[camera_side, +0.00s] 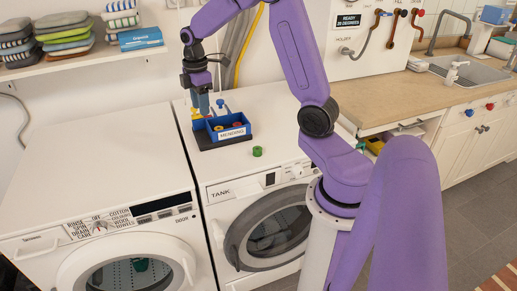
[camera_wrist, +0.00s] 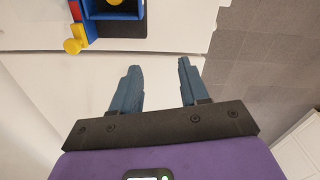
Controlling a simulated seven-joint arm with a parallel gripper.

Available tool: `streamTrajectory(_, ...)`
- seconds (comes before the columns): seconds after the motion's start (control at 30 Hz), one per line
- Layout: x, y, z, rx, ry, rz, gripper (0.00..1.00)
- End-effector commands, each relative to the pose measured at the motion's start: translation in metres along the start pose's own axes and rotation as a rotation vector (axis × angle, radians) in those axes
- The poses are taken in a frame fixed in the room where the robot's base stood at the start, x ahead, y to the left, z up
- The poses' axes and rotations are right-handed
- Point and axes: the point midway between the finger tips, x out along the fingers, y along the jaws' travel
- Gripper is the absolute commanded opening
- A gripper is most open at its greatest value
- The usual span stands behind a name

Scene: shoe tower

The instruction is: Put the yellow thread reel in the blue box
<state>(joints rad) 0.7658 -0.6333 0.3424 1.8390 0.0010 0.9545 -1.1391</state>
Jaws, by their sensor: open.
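The blue box (camera_side: 231,133), labelled MENDING, sits on a dark base on the right washing machine. It holds a yellow-orange reel (camera_side: 218,128) and a reddish one (camera_side: 237,125). In the wrist view part of the blue box (camera_wrist: 112,16) shows at the top left, cut off by the frame. A yellow piece (camera_wrist: 75,45) lies outside its corner there; I cannot tell whether it is a reel. My gripper (camera_side: 201,108) hangs over the machine near the box's back left. Its fingers (camera_wrist: 159,66) are apart with nothing between them.
A green reel (camera_side: 257,151) lies on the machine top, right of the box. A small blue item (camera_side: 221,104) stands behind the box. The left washing machine top (camera_side: 105,160) is clear. A shelf (camera_side: 70,62) with folded cloths is at upper left.

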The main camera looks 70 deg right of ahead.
Motion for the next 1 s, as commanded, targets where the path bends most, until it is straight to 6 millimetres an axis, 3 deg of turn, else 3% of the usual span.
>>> streamTrajectory(0.03,-0.005,-0.02,-0.017,-0.017,0.002,0.003,0.45)
streamTrajectory(0.2,-0.016,-0.088,-0.055,-0.031,0.007,0.005,0.45)
streamTrajectory(0.43,-0.024,-0.184,-0.074,-0.054,0.014,0.005,0.45)
streamTrajectory(0.7,-0.025,-0.284,-0.053,-0.08,0.022,0.0,0.45)
streamTrajectory(0.83,-0.023,-0.318,-0.034,-0.089,0.026,-0.003,0.45)
streamTrajectory(1.0,-0.02,-0.341,-0.015,-0.093,0.027,-0.007,0.45)
